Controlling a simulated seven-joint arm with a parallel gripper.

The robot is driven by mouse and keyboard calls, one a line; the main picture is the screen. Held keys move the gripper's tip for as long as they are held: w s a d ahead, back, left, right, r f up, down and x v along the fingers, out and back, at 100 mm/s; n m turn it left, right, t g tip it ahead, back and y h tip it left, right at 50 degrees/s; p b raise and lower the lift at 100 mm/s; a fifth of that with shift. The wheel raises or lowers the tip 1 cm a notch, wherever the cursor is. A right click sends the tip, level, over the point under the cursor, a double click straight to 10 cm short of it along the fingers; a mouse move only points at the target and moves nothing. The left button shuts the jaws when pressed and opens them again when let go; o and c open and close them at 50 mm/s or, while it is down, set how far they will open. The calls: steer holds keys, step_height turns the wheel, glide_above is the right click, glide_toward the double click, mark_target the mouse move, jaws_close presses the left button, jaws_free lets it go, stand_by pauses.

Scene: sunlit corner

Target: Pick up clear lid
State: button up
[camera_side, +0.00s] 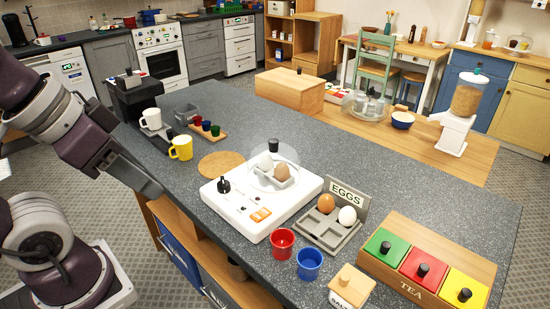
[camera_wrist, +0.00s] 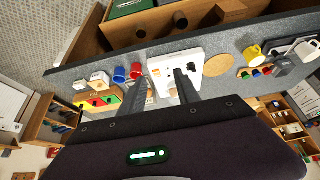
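The clear lid (camera_side: 291,157) is a see-through dome with a black knob (camera_side: 273,145) on top. In the wrist view the white appliance (camera_wrist: 158,66) shows between and beyond my fingers, but I cannot make out the lid clearly. My gripper (camera_side: 152,188) is at the counter's front edge, left of the appliance and apart from the lid. In the wrist view my gripper's (camera_wrist: 162,76) two fingers are spread with nothing seen between them.
Right of the appliance are a red cup (camera_side: 282,244), a blue cup (camera_side: 309,264), an egg tray (camera_side: 325,236) and a tea box (camera_side: 398,240). A yellow mug (camera_side: 181,148) and a round wooden mat (camera_side: 221,164) stand left. The counter behind the appliance is clear.

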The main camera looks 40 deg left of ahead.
steer(key=o, duration=1.2)
steer(key=shift+o, duration=0.2)
steer(key=w+r+m+g, duration=0.2)
steer(key=w+r+m, duration=0.35)
steer(key=w, duration=0.55)
steer(key=m+g, duration=0.4)
steer(key=m, duration=0.8)
glide_above(274, 141)
step_height(274, 141, down, 9)
steer(key=shift+a+f, duration=0.15)
steer(key=shift+m, duration=0.25)
step_height(274, 141, down, 7)
steer(key=shift+f, duration=0.1)
